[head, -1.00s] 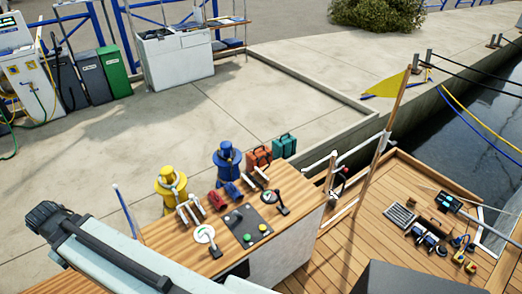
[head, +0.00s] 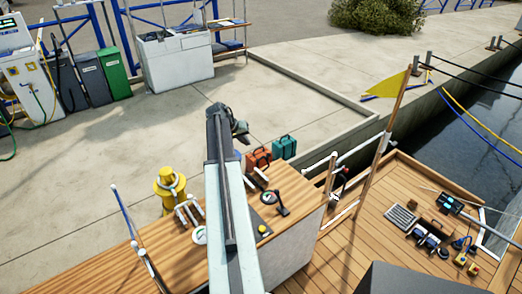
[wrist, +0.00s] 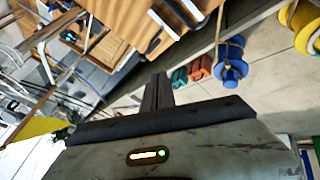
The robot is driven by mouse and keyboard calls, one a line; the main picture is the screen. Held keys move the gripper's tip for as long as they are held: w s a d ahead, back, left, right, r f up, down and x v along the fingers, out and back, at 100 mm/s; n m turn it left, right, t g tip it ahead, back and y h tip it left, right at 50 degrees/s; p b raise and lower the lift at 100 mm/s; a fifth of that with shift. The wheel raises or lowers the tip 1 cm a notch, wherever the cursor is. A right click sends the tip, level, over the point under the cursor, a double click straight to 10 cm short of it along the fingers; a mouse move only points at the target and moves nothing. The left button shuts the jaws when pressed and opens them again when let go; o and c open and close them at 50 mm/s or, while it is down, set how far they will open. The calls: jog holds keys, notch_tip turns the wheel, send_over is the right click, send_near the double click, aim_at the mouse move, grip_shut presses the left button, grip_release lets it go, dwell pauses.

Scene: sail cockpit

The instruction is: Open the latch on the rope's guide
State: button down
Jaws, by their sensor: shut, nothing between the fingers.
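My gripper (wrist: 157,85) is shut and empty in the wrist view, its dark fingers pointing up the picture. In the head view my arm reaches across the wooden console (head: 160,238), with its far end above and beyond the console. White-topped levers stand on the console at the left (head: 187,211) and farther right (head: 256,180). Pale bars with dark ends (wrist: 182,14) also show on wood in the wrist view. I cannot tell which part is the guide's latch. My arm covers the middle of the console, including where small red and blue fittings sit.
A yellow winch (head: 170,188) stands behind the console. A blue winch (wrist: 230,65) shows in the wrist view. Orange (head: 258,158) and teal (head: 284,147) cases stand behind the console. A yellow flag on a pole (head: 386,88) rises at right.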

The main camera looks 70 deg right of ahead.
jog(key=s+d+f+b, duration=0.5)
jog(key=d+f+b, duration=0.1)
jog(key=f+b, duration=0.2)
jog(key=shift+s+d+f+b, duration=0.3)
jog(key=shift+f+b, duration=0.05)
jog(key=shift+f, duration=0.15)
